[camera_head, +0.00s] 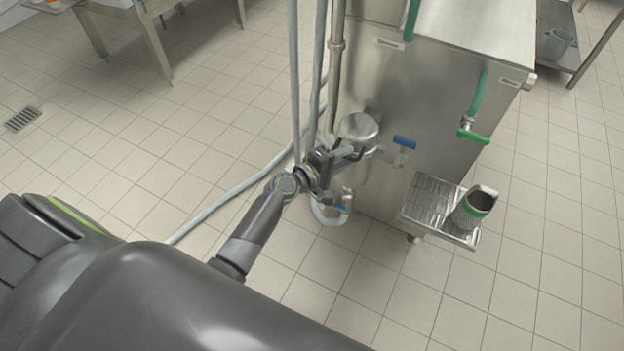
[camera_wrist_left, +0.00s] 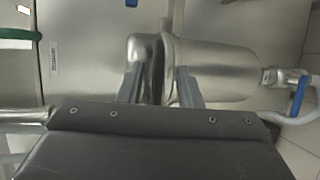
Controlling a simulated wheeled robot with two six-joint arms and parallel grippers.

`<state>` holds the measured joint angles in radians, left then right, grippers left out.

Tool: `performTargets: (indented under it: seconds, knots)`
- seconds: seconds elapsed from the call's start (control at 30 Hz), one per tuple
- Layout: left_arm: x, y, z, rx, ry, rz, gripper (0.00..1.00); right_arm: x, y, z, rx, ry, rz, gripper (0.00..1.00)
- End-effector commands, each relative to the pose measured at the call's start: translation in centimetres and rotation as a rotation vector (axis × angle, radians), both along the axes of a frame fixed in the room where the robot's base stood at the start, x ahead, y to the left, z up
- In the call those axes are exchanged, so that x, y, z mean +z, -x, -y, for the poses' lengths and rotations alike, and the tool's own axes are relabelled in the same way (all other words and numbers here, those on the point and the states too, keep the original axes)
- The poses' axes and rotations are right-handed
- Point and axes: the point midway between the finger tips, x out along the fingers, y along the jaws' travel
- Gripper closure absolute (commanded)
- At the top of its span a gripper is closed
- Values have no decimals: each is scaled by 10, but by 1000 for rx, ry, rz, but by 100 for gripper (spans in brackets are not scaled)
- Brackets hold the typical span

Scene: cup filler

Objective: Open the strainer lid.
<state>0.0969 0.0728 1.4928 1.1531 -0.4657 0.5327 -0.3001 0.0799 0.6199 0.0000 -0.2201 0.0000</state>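The strainer is a shiny steel canister on the side of the steel machine. Its domed round lid (camera_head: 358,127) sits on top of the strainer body (camera_wrist_left: 218,72). In the left wrist view the strainer lies sideways, with the lid (camera_wrist_left: 141,50) on the left and a dark band between lid and body. My left gripper (camera_head: 345,157) is at the strainer's near side. In the left wrist view its fingers (camera_wrist_left: 158,88) are spread apart, one over the lid and one over the body. Contact cannot be told. My right gripper is not in view.
A blue-handled valve (camera_head: 404,142) is right of the strainer, and another blue handle (camera_wrist_left: 299,95) is below it. A drip tray (camera_head: 425,205) holds a steel cup with a green band (camera_head: 474,207). Pipes rise left of the strainer. A hose (camera_head: 232,190) crosses the floor.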

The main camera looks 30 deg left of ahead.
Motion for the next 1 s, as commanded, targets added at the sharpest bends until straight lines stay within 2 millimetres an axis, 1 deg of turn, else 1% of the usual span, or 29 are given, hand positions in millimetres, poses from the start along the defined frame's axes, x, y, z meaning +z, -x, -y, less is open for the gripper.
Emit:
performTargets:
  seconds: [0.03, 0.2, 0.4, 0.5, 0.7, 1.0]
  knots:
    - [5, 11, -6, 1, -3, -3, 68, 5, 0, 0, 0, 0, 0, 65]
    - [11, 42, -20, 1, -3, -4, 68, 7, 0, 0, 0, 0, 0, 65]
    - [18, 71, -33, 0, -4, -4, 68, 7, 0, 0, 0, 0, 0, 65]
    - [20, 80, -38, 0, -3, -3, 68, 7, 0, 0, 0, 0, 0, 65]
    - [23, 89, -41, 0, -1, -3, 68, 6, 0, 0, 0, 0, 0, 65]
    - [23, 89, -42, 0, -1, -3, 68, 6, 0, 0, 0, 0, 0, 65]
